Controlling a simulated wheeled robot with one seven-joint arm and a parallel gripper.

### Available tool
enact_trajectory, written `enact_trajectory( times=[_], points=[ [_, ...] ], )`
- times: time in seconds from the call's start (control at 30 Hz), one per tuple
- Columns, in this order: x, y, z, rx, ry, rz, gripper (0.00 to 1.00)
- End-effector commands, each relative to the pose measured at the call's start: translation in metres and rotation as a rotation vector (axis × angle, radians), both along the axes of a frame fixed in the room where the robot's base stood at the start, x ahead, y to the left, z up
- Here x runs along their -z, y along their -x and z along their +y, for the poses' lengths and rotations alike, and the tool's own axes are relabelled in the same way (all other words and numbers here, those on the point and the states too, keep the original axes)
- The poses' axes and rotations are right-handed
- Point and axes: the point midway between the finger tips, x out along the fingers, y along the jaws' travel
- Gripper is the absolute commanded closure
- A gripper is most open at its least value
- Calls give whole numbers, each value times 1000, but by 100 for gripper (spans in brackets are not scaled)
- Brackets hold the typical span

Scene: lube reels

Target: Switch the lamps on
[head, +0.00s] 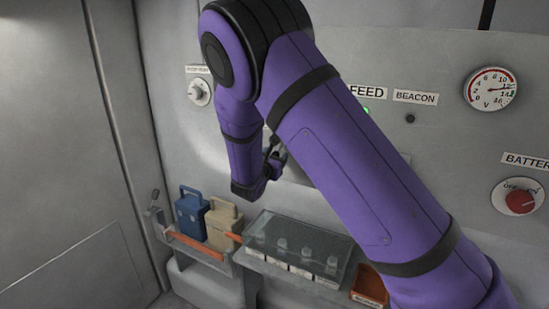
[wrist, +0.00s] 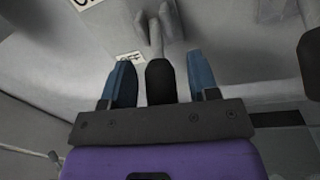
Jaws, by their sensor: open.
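In the wrist view, a lever with a black grip (wrist: 160,82) on a forked grey stem (wrist: 154,32) points toward the camera. A small label reading OFF (wrist: 130,57) lies beside it. My gripper (wrist: 163,70) is open, with one blue finger on each side of the black grip. A gap shows on both sides, so the fingers are not closed on it. In the head view, my gripper (head: 272,152) is at the back panel, partly behind my purple arm. The arm hides the lever there. Which switch belongs to the lamps cannot be read.
The panel carries a FEED label (head: 367,92), a green light (head: 366,110), a BEACON label (head: 415,97), a voltmeter (head: 491,88) and a red battery knob (head: 520,201). Below stand a blue can (head: 191,216), a beige can (head: 222,226) and a clear-covered box (head: 300,241).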

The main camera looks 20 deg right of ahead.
Motion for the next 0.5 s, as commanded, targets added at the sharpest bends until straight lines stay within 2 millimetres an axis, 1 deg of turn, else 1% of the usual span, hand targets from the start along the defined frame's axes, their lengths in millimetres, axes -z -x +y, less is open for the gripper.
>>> enact_trajectory(
  times=[0.07,0.1,0.17,0.2,0.27,0.3,0.33,0.5],
  points=[
    [0,0,0,0,0,0,45],
    [0,0,0,0,0,0,50],
    [0,0,0,0,0,0,64],
    [0,0,0,0,0,0,73],
    [0,0,0,0,0,0,87],
    [0,0,0,0,0,0,96],
    [0,0,0,0,0,0,100],
    [0,0,0,0,-3,2,100]
  ],
)
